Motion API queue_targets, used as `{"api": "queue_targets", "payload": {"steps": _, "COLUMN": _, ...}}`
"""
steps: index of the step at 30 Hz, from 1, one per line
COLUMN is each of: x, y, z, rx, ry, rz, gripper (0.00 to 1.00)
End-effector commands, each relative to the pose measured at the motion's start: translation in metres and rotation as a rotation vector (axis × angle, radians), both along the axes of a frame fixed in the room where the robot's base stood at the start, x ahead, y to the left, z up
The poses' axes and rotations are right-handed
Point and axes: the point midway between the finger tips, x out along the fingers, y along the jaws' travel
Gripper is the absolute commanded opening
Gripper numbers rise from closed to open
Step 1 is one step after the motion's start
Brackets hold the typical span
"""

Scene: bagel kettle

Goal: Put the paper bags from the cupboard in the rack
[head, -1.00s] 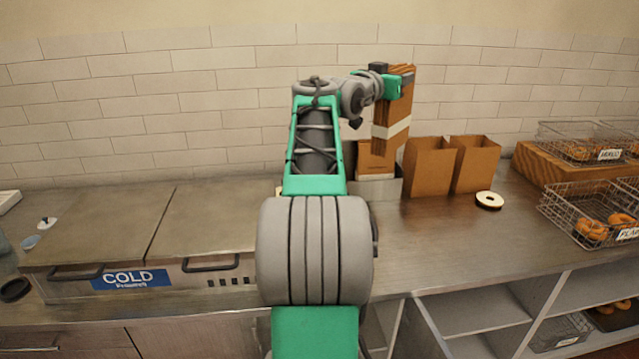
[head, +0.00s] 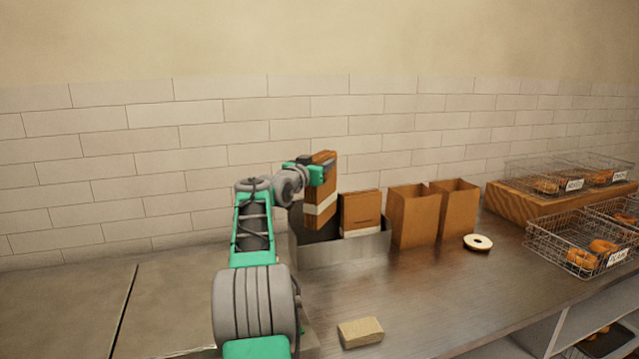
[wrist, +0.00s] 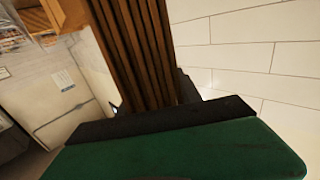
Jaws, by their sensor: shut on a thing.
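My gripper (head: 314,174) is shut on a bundle of folded brown paper bags (head: 320,186) with a white band around it. The bundle is held upright above the left part of the metal rack (head: 345,250). Whether its lower end is inside the rack is hard to tell. In the wrist view the stacked folds of the bundle (wrist: 135,50) run up from the jaw. Another banded bundle of brown bags (head: 361,212) stands in the right part of the rack. The cupboard is not clearly in view.
Two open brown bags (head: 414,215) stand just right of the rack. A pale ring-shaped item (head: 478,242) lies by them. A tan block (head: 360,331) lies on the counter in front. Wire baskets of bagels (head: 577,243) are at the right.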

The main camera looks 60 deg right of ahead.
Motion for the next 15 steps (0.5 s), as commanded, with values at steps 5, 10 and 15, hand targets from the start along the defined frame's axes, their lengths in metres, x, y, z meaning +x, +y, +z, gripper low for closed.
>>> {"api": "queue_targets", "payload": {"steps": 5, "x": 0.014, "y": -0.021, "z": -0.028, "rx": -0.001, "ry": 0.0, "rz": -0.001, "gripper": 0.0}}
{"api": "queue_targets", "payload": {"steps": 10, "x": 0.019, "y": -0.029, "z": -0.047, "rx": 0.0, "ry": 0.001, "rz": 0.0, "gripper": 0.0}}
{"api": "queue_targets", "payload": {"steps": 15, "x": 0.019, "y": -0.028, "z": -0.071, "rx": -0.001, "ry": 0.001, "rz": 0.001, "gripper": 0.0}}
